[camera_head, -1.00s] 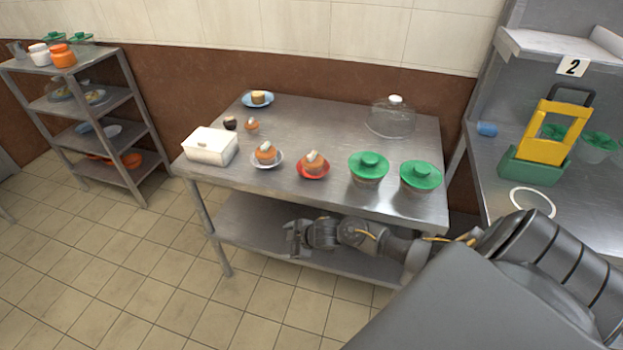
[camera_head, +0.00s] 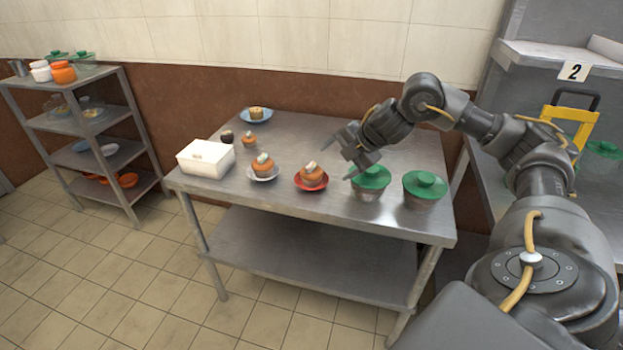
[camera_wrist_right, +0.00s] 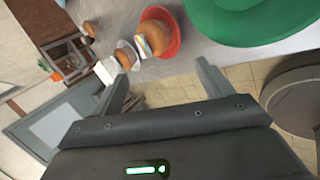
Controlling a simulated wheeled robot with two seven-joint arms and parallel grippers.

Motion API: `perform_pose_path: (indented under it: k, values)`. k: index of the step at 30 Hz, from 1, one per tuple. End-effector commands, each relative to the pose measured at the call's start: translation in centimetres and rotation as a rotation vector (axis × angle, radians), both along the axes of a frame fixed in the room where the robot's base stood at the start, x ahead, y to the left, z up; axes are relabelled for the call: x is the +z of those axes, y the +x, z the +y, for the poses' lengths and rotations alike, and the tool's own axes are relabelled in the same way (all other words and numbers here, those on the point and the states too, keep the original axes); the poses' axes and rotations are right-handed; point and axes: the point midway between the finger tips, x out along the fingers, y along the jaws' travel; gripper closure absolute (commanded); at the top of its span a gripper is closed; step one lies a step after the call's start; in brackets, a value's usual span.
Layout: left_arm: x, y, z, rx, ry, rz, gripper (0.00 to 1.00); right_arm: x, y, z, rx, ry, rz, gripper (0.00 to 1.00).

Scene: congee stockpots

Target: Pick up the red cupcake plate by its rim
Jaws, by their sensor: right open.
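The red cupcake plate (camera_head: 311,186) lies near the front edge of the metal table, with an orange-brown cupcake (camera_head: 311,174) with a pale topping on it. My right gripper (camera_head: 337,158) is open and empty, above the table, to the right of and a little beyond the plate in the head view. In the right wrist view, the red plate (camera_wrist_right: 172,44) shows beyond the open fingers (camera_wrist_right: 163,80), apart from them. The cupcake hides part of the plate. My left gripper is not in view.
Two green-lidded pots (camera_head: 371,178) (camera_head: 425,185) stand right of the plate, close to my right gripper. A white plate with a cupcake (camera_head: 263,176) and a white box (camera_head: 206,158) stand left. A blue plate (camera_head: 256,119) lies farther back. The table's middle is clear.

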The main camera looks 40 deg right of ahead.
Motion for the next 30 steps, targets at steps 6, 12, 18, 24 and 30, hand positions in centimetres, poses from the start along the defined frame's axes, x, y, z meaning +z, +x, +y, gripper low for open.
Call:
perform_pose_path:
  k: [6, 12, 18, 24, 30]
  values:
    - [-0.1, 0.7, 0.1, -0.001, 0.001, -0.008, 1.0, -1.6, 1.3, 0.4, 0.002, 0.005, 0.002, 0.21]
    - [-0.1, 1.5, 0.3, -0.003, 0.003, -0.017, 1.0, -3.7, 3.1, 0.7, 0.0, 0.004, -0.001, 0.21]
    - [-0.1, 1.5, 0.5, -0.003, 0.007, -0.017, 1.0, -4.3, 3.6, 0.8, 0.001, 0.001, -0.003, 0.21]
    - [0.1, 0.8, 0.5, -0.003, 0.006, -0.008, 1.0, -5.7, 4.7, 0.9, 0.0, 0.003, 0.001, 0.21]
    - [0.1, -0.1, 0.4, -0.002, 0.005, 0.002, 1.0, -7.8, 6.5, 1.1, 0.0, 0.004, 0.0, 0.21]
